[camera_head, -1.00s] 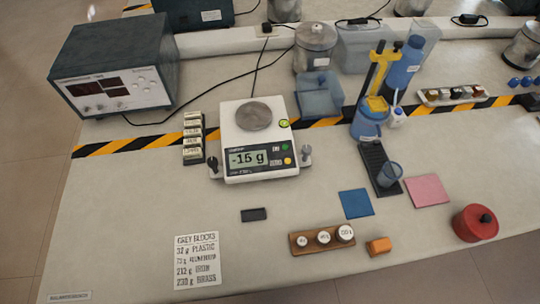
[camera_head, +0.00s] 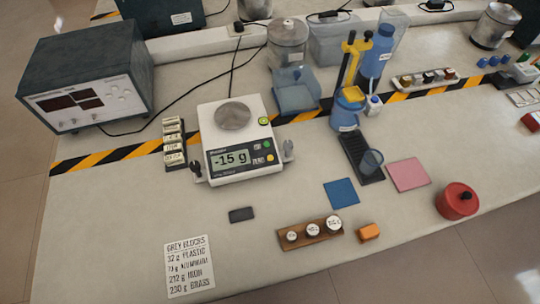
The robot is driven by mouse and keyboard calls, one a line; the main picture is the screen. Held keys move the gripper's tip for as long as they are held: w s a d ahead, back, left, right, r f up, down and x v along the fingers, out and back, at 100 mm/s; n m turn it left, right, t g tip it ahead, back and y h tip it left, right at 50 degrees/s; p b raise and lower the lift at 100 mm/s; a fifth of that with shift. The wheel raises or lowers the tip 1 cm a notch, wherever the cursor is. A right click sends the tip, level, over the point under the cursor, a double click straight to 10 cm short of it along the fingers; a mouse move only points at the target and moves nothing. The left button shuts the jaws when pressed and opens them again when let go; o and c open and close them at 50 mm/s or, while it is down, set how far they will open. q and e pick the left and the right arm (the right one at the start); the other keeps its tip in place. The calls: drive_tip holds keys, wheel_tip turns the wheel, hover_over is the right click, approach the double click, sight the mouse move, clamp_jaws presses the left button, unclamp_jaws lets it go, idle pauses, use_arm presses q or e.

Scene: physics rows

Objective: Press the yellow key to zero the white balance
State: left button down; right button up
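The white balance (camera_head: 218,121) stands on the bench left of centre, with a round grey pan (camera_head: 232,116) on top that looks empty. Its display (camera_head: 230,160) reads -15 g. The yellow key (camera_head: 270,157) is a small round button at the right of the front panel, below a green one (camera_head: 266,145). Small dark knobs stand at the balance's two front sides. Neither of my grippers shows in the head view.
A grey instrument box (camera_head: 92,75) stands at the back left. A dark grey block (camera_head: 241,214), a wooden weight holder (camera_head: 326,236) and a blue mat (camera_head: 341,193) lie in front.

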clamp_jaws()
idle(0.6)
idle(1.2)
